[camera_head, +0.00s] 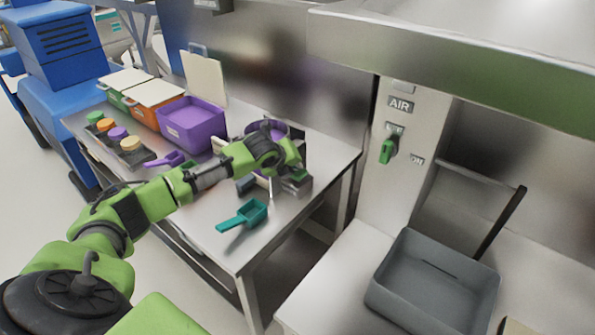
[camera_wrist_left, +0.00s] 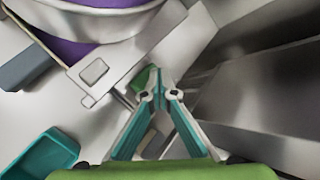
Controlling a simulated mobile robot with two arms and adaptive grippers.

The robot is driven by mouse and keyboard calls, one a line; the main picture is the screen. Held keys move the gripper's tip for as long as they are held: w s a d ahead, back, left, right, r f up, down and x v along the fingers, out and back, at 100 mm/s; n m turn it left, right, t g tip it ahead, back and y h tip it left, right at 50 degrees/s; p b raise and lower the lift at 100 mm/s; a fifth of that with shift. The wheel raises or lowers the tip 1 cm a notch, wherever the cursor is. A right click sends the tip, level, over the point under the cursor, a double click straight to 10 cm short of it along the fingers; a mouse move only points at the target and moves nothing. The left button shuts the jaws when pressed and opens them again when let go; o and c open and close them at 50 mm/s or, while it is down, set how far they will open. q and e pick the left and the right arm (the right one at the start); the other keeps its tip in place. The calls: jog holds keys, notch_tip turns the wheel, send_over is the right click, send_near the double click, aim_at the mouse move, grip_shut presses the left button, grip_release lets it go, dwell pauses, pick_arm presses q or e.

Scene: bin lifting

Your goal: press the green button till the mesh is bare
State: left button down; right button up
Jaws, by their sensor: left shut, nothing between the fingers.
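The green button (camera_wrist_left: 143,79) shows in the left wrist view on a grey metal unit, just beyond my fingertips and partly hidden by them. I cannot tell whether they touch. My left gripper (camera_wrist_left: 160,92) is shut and empty, its teal fingers meeting at the tips. In the head view the left gripper (camera_head: 294,180) is low beside the metal unit on the table. A round vessel (camera_wrist_left: 95,22) with a pale rim and purple inside stands on the unit; in the head view it is a purple ring (camera_head: 268,127), partly behind my arm. The mesh surface is not clearly visible. My right gripper is out of view.
A teal scoop (camera_head: 246,215) lies on the steel table (camera_head: 215,245) near its front edge. A purple bin (camera_head: 192,122), lidded bins and several coloured pucks stand to the left. At right are a green AIR lever (camera_head: 388,151) and a grey tray (camera_head: 432,285).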

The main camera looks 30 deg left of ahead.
aim_at(296, 172)
pick_arm(q)
jog(key=shift+f, duration=0.5)
dwell(0.3)
jog(key=shift+r+p, duration=1.2)
notch_tip(296, 172, up, 5)
jog(key=p, duration=0.5)
jog(key=shift+r+p, duration=0.1)
jog(key=shift+p, duration=0.2)
